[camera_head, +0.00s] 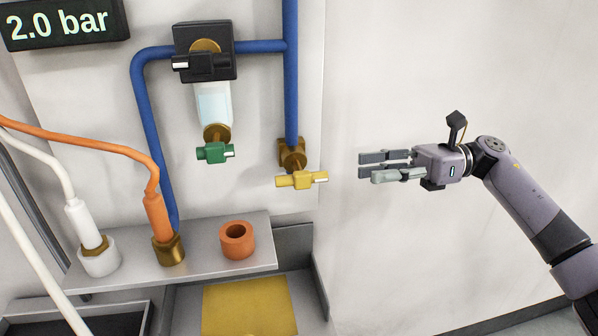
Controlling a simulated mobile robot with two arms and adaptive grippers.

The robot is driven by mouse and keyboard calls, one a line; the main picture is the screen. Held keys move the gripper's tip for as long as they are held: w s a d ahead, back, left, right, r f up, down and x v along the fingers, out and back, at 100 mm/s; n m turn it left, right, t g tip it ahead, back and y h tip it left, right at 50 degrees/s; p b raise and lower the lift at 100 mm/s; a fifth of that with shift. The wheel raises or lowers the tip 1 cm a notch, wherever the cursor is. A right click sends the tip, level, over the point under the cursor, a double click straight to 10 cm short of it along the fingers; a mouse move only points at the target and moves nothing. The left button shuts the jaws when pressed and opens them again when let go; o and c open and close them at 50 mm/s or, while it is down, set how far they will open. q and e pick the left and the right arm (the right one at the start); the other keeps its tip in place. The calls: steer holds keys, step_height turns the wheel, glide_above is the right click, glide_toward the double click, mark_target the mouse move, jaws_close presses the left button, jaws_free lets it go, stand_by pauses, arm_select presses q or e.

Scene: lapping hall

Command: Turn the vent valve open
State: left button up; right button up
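A valve with a yellow bar handle (301,180) sits at the lower end of the vertical blue pipe; its handle lies roughly level. A green handle (214,153) hangs below the clear filter bowl, and a black handle (202,63) is on the black block above it. No label shows which of these is the vent valve. My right gripper (378,167) is to the right of the yellow handle, at about its height in the picture and apart from it. My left gripper is out of view.
A display (63,22) reads 2.0 bar. Below the valves, a grey shelf (205,258) has a white holder (99,262), a brass socket (169,250) with an orange-hosed plug, and an empty orange ring (237,240). Between gripper and yellow handle is clear.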

steer(key=p, duration=0.2)
glide_toward(299, 179)
steer(key=a, duration=0.4)
steer(key=a+p, duration=0.1)
steer(key=a, duration=0.1)
steer(key=s+a, duration=0.1)
steer(key=a, duration=0.2)
steer(key=shift+f, duration=0.25)
steer(key=shift+a+p, duration=0.35)
steer(key=shift+a, duration=0.1)
steer(key=shift+f, duration=0.1)
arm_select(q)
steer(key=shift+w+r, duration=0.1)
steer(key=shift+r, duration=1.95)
arm_select(e)
jaws_close()
